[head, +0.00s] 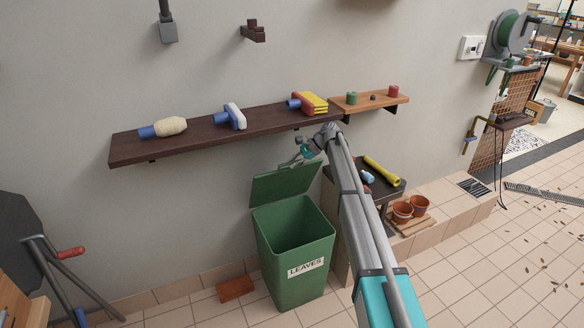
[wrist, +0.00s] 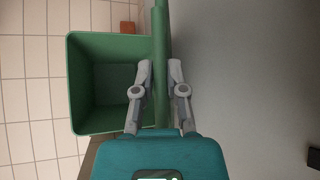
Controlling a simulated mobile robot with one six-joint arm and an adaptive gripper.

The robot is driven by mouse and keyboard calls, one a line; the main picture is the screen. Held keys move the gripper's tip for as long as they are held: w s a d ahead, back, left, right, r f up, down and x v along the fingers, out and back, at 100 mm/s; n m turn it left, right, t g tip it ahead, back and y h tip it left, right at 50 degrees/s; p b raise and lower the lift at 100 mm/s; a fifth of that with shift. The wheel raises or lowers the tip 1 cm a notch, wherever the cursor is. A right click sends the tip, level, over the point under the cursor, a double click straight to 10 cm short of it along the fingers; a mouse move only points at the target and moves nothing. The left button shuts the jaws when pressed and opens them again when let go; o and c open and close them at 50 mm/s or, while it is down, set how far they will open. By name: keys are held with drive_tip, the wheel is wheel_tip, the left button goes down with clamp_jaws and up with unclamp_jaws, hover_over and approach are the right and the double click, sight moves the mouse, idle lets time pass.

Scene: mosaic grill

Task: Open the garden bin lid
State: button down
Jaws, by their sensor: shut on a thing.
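The green garden bin (head: 292,268) stands on the tiled floor against the wall, with a white "LEAVES" label on its front. Its lid (head: 283,184) is raised and stands steeply up at the back of the bin, so the empty-looking inside shows. My gripper (head: 299,161) is at the lid's upper edge, toward its right end. In the wrist view, the fingers of my gripper (wrist: 160,72) lie on both sides of the lid (wrist: 161,30), which is seen edge-on, and are shut on it. The open bin (wrist: 75,90) shows to the left there.
A dark wall shelf (head: 190,137) with several brushes and a yellow sponge-like item runs above the bin. A dark side table (head: 385,190) with a yellow roll and terracotta pots (head: 402,212) are to the right. A brick (head: 235,289) lies left of the bin.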

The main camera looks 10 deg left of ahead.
drive_tip(key=s+d+f+n+t+h, duration=0.1)
drive_tip(key=s+d+f+n+h, duration=0.15)
drive_tip(key=s+d, duration=1)
drive_tip(key=s+d+f+n+h, duration=0.2)
drive_tip(key=s+d+n+h, duration=0.35)
drive_tip(key=s, duration=1.15)
drive_tip(key=s+d+f+n+t+h, duration=0.1)
drive_tip(key=s+d+f+n+h, duration=0.1)
drive_tip(key=s+d, duration=1.1)
drive_tip(key=w+a+f+m+t+h+b, duration=0.1)
drive_tip(key=w+a+t+b, duration=0.1)
drive_tip(key=w+t+b, duration=0.65)
drive_tip(key=w+a+f+m+t+h+b, duration=0.1)
drive_tip(key=w+a+t+b, duration=0.15)
drive_tip(key=w, duration=1.05)
drive_tip(key=w+a+r+n+t+y+b, duration=0.1)
drive_tip(key=w+a+n+t+y+b, duration=0.1)
drive_tip(key=a, duration=0.4)
drive_tip(key=w+a+r+n+t+y+b, duration=0.1)
drive_tip(key=w+a+n+t+y+b, duration=0.1)
drive_tip(key=a+y+b, duration=0.3)
drive_tip(key=w+a+r+n+t+y+b, duration=0.2)
drive_tip(key=a+n+y+b, duration=0.1)
drive_tip(key=a+y, duration=0.3)
drive_tip(key=a+n, duration=0.1)
drive_tip(key=a, duration=0.1)
drive_tip(key=shift+w+a+t+b, duration=0.25)
drive_tip(key=shift+a+t+b, duration=0.1)
drive_tip(key=shift+t+b, duration=0.05)
